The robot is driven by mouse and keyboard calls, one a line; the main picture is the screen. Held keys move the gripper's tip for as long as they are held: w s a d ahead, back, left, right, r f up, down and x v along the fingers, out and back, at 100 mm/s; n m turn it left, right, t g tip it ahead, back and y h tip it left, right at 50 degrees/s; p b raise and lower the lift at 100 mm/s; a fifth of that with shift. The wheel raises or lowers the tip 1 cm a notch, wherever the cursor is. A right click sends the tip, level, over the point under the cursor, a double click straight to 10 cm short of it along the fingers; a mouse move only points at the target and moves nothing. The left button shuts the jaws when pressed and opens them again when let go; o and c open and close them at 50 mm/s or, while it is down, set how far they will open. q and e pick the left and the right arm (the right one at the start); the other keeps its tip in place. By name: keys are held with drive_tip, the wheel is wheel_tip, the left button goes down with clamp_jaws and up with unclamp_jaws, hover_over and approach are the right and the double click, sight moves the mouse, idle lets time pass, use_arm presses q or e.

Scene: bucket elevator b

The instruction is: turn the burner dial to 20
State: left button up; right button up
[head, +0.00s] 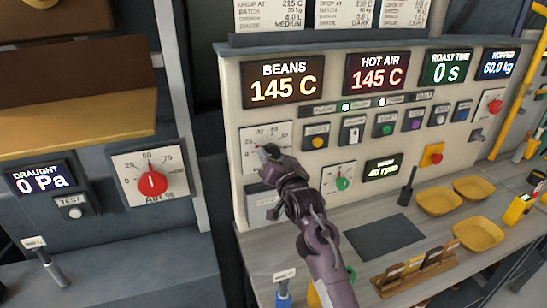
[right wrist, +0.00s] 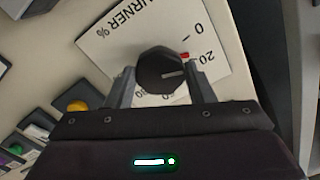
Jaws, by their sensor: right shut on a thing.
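The burner dial is a dark round knob (right wrist: 158,68) on a white plate marked "BURNER %" (right wrist: 110,42) in the right wrist view. A pale line on the knob points right, near the side with the 20 label. A small red mark sits by the knob's edge, between the 0 and 20 labels. I cannot read the exact setting. My right gripper (right wrist: 162,85) is shut on the knob, one finger on each side. In the head view the right gripper (head: 268,158) covers the knob, and the plate (head: 262,132) shows above it. My left gripper is out of view.
A panel of buttons and displays lies right of the burner plate; BEANS (head: 283,80) and HOT AIR (head: 380,72) read 145 C. A smaller green dial (head: 342,184) sits below right. The red air dial (head: 151,182) is at left. Yellow bowls (head: 438,201) stand on the counter (head: 350,220).

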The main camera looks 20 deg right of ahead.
drive_tip(key=shift+r+m, duration=0.1)
drive_tip(key=shift+m, duration=1)
drive_tip(key=o, duration=1)
drive_tip(key=shift+c, duration=0.2)
